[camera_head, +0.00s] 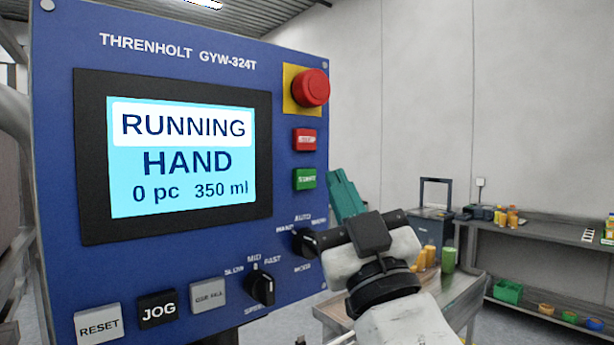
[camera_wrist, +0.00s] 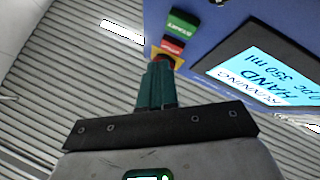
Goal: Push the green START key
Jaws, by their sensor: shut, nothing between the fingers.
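The green START key (camera_head: 305,179) is on the right side of the blue panel, below a red key (camera_head: 304,139). In the wrist view the START key (camera_wrist: 181,29) is at the top, beyond my fingertips. My gripper (camera_head: 341,178) has its teal fingers shut and empty. In the head view it is just right of the START key, beyond the panel's right edge, with a visible gap. In the wrist view the fingertips (camera_wrist: 160,66) overlap the red mushroom button (camera_wrist: 166,58); depth is unclear. The display (camera_head: 182,155) reads RUNNING, HAND, 0 pc, 350 ml.
The red mushroom button (camera_head: 312,88) sits above the keys on a yellow plate. Rotary knobs (camera_head: 262,287) and RESET (camera_head: 99,325) and JOG (camera_head: 158,309) keys are lower on the panel. A metal table (camera_head: 455,302) stands behind my arm. A shelf (camera_head: 540,235) is at the right wall.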

